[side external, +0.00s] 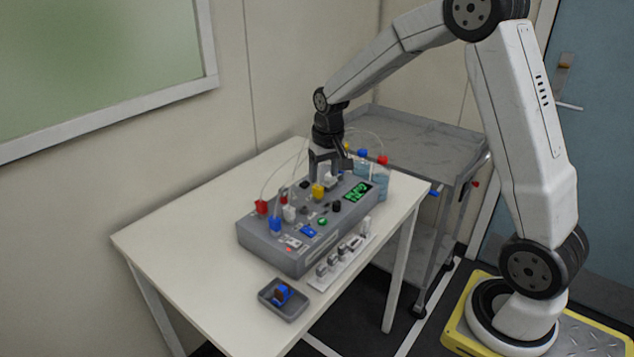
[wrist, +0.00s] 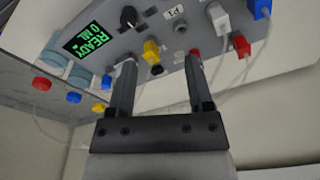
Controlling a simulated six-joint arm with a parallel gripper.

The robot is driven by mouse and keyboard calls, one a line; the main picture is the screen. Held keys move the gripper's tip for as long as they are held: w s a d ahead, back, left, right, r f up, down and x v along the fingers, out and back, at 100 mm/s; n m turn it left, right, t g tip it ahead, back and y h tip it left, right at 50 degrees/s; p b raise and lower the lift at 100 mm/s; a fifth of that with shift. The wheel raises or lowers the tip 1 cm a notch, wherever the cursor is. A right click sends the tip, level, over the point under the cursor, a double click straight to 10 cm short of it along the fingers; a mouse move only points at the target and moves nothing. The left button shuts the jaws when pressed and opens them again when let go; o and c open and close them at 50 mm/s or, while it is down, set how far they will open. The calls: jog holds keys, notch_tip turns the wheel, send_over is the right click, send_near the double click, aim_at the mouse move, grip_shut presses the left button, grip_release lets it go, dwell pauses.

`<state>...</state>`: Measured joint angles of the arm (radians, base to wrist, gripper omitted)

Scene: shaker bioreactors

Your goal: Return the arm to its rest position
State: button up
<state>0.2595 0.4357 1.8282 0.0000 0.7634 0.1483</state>
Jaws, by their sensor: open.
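My gripper (side external: 330,160) hangs from my bent arm over the back part of a grey control box (side external: 290,258) on the white table. In the wrist view my gripper (wrist: 160,85) has its two fingers apart, with nothing held between them. A yellow knob or cap (wrist: 151,50) and a dark round part show just beyond the fingertips, on the box panel. The box's green display (wrist: 88,44) reads READY and 0 ML in the wrist view. I cannot tell whether the fingers touch the box.
Bottles with blue and red caps (side external: 382,160) stand behind the box, with thin tubes looping above. A small grey tray (side external: 283,313) holding a blue item and a white strip with small parts (side external: 341,262) lie in front. A grey cart (side external: 430,138) stands behind the table. The table's left side is clear.

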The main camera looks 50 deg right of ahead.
jog(key=s+a+f+n, duration=0.1)
jog(key=s+a+n, duration=0.1)
jog(key=s+a, duration=0.4)
jog(key=s+a+f+n+t, duration=0.1)
jog(key=s+a+f+n, duration=0.1)
jog(key=s+a, duration=0.4)
jog(key=shift+s+n, duration=0.3)
jog(key=shift+s, duration=2)
